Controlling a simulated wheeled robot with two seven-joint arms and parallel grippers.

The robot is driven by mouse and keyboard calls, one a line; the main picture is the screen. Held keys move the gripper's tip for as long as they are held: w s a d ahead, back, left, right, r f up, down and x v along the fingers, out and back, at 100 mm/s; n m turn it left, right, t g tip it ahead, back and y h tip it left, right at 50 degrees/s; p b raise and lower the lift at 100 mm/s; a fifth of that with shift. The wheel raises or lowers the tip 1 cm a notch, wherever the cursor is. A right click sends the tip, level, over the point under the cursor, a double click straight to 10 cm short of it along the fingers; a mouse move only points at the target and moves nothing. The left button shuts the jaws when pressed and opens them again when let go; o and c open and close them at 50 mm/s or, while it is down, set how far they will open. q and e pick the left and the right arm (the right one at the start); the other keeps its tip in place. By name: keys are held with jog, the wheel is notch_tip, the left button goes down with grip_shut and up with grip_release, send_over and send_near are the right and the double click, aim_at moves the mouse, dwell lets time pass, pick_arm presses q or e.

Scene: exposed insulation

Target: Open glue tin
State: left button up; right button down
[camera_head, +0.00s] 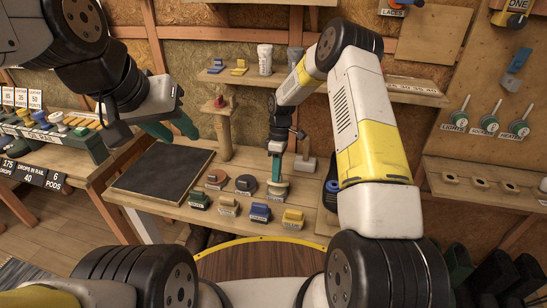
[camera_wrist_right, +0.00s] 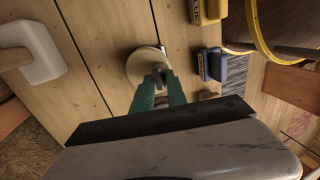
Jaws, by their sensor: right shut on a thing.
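A round, cream tin (camera_head: 278,190) stands on the workbench, the rightmost of three round tins; its label is too small to read. The same tin shows below the fingers in the right wrist view (camera_wrist_right: 140,62). My left gripper (camera_head: 172,130) is open and empty, in the air above the left of the bench, away from the tins.
A brown round tin (camera_head: 215,178) and a dark round tin (camera_head: 246,183) stand left of the cream one. Green, tan, blue and yellow blocks line the front. A black mat (camera_head: 163,174) lies at left.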

jog(key=c, duration=1.4)
grip_release()
jog(key=shift+w+d+f, duration=0.25)
jog(key=shift+w+d, duration=0.2)
jog(key=shift+w, duration=0.2)
jog(key=shift+c, duration=0.2)
jog(key=shift+s+a+r, duration=0.1)
jog(key=shift+s+a, duration=0.05)
jog(key=shift+a, duration=0.05)
